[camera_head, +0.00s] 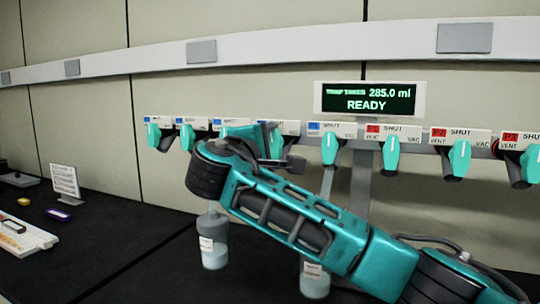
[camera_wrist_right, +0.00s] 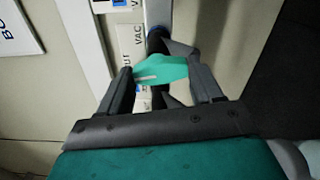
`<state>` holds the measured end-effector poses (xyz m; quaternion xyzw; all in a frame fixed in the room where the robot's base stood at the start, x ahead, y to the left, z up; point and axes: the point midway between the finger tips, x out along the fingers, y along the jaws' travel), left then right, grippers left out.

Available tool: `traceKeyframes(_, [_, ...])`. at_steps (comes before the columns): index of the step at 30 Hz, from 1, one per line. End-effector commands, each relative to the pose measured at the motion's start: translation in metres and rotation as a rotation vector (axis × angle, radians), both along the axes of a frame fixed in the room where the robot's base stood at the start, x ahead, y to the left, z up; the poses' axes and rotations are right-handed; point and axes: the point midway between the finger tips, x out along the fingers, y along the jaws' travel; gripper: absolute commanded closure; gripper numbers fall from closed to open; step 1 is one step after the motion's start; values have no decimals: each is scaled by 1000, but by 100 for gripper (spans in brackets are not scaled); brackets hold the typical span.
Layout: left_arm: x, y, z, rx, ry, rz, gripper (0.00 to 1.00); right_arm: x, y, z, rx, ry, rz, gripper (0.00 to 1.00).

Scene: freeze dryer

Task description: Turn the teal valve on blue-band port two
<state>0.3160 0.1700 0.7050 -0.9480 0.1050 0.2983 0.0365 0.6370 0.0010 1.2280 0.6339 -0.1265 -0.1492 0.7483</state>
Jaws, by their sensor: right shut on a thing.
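The teal valve handle (camera_wrist_right: 160,72) sits between the two dark fingers of my right gripper (camera_wrist_right: 158,78) in the right wrist view. The fingers are shut on its sides. SHUT and VAC lettering shows on the white label (camera_wrist_right: 132,45) beside it. In the head view my right arm (camera_head: 290,215) reaches in from the lower right to the blue-marked ports left of the display. My teal wrist and dark gripper parts (camera_head: 285,162) hide most of the held valve there, and the port number is not readable. My left gripper is not in view.
Other teal valves hang in a row, including a blue-marked one (camera_head: 330,148) and red-marked ones (camera_head: 391,153) to the right. A display (camera_head: 368,98) reads READY, 285.0 ml. A white tray (camera_head: 22,236) lies at left.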

Motion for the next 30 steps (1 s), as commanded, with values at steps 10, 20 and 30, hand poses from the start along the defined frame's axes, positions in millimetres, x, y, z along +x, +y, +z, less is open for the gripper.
traceKeyframes(10, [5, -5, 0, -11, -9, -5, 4, 0, 1, -2, 130, -53, 0, 66])
traceKeyframes(20, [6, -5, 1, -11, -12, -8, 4, 0, 1, -1, 154, -63, 0, 66])
traceKeyframes(30, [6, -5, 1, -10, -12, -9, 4, 0, 1, 0, 153, -62, 1, 25])
